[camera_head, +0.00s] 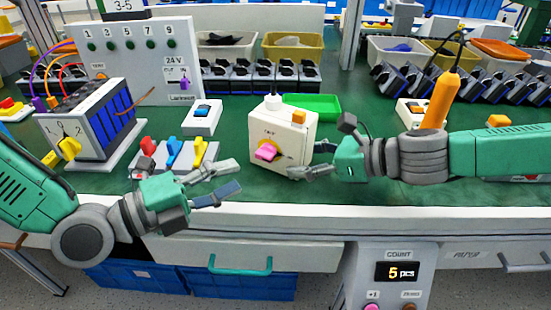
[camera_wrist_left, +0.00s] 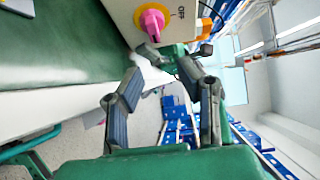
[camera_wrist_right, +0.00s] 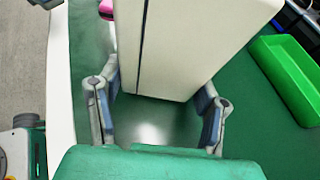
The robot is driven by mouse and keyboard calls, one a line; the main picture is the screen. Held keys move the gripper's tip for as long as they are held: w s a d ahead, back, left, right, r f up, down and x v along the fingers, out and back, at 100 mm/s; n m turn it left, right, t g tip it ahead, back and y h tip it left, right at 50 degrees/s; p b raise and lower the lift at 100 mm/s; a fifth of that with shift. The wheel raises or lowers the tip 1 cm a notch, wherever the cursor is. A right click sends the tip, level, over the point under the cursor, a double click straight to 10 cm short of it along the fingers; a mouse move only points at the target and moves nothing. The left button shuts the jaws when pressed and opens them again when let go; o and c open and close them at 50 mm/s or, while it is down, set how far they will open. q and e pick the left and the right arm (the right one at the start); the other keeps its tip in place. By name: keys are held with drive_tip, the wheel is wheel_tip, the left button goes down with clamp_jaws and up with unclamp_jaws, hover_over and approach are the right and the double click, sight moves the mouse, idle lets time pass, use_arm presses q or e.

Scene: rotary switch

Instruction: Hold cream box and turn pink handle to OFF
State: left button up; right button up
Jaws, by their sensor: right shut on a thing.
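The cream box (camera_head: 290,128) stands on the green bench with a yellow dial and pink handle (camera_head: 266,152) on its front. The handle lies roughly sideways; dark lettering sits above the dial. In the left wrist view, the handle (camera_wrist_left: 152,20) shows beside the OFF label (camera_wrist_left: 181,12). My right gripper (camera_head: 308,158) is shut on the box from the right; in the right wrist view, its fingers (camera_wrist_right: 158,100) stand on either side of the box (camera_wrist_right: 190,45). My left gripper (camera_head: 236,178) is open and empty, left of and below the handle, apart from it.
A green tray (camera_head: 318,104) lies behind the box. An orange tool (camera_head: 441,96) stands behind my right arm. The bench's front edge is clear.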

sight(258, 155)
use_arm(q)
drive_tip(key=shift+w+d, duration=0.45)
drive_tip(key=shift+w, duration=0.45)
drive_tip(key=shift+w+d, duration=0.5)
drive_tip(key=shift+w, duration=0.35)
drive_tip(key=shift+w+d, duration=0.45)
drive_tip(key=shift+w, duration=0.45)
clamp_jaws()
